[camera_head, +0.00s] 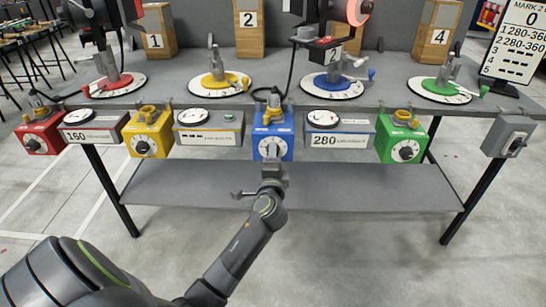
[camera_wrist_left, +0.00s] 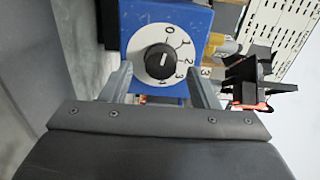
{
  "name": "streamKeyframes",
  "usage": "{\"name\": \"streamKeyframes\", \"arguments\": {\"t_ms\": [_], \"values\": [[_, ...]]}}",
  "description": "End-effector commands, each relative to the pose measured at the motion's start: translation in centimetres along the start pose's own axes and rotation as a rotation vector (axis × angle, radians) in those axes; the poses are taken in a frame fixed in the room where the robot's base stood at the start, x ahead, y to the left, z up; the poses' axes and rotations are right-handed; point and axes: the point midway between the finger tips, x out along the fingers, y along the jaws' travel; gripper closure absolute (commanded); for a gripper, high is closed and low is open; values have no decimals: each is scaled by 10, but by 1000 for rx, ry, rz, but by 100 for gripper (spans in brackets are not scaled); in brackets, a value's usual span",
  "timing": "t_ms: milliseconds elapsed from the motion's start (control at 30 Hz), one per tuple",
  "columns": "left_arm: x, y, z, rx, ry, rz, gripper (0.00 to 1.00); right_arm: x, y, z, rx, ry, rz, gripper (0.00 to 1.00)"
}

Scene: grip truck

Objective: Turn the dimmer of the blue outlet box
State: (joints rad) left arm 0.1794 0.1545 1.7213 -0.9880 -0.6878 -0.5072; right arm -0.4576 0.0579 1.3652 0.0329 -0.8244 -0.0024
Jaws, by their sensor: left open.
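The blue outlet box (camera_head: 272,128) hangs at the front edge of the table, in the middle of the head view. Its dimmer, a black knob (camera_wrist_left: 160,61) on a white numbered dial (camera_wrist_left: 149,76), faces my left gripper in the wrist view. The knob carries a short white mark; which number it points at is hard to tell. My left gripper (camera_head: 271,166) is just in front of the box. In the wrist view its two fingers are apart, one on each side of the dial, and their contact with the knob cannot be told. My right gripper is not in view.
Red (camera_head: 40,136), yellow (camera_head: 150,133) and green (camera_head: 402,140) outlet boxes hang along the same edge, with readout boxes showing 160 (camera_head: 90,134) and 280 (camera_head: 338,140) between. A grey switch box (camera_head: 509,136) is at right. A lower shelf (camera_head: 370,186) lies beneath.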

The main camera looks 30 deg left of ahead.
Motion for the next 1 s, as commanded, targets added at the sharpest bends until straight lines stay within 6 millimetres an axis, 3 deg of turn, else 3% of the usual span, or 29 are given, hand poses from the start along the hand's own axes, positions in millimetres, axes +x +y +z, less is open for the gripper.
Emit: {"name": "streamKeyframes", "arguments": {"t_ms": [300,433,633,1000], "values": [[-70,2,0,-5,-2,6,45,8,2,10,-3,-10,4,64],[-90,2,0,-4,-3,5,45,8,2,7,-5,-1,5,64],[-104,1,0,-1,-2,2,45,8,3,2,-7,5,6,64],[-105,1,0,0,-2,2,45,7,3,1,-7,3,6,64]]}}
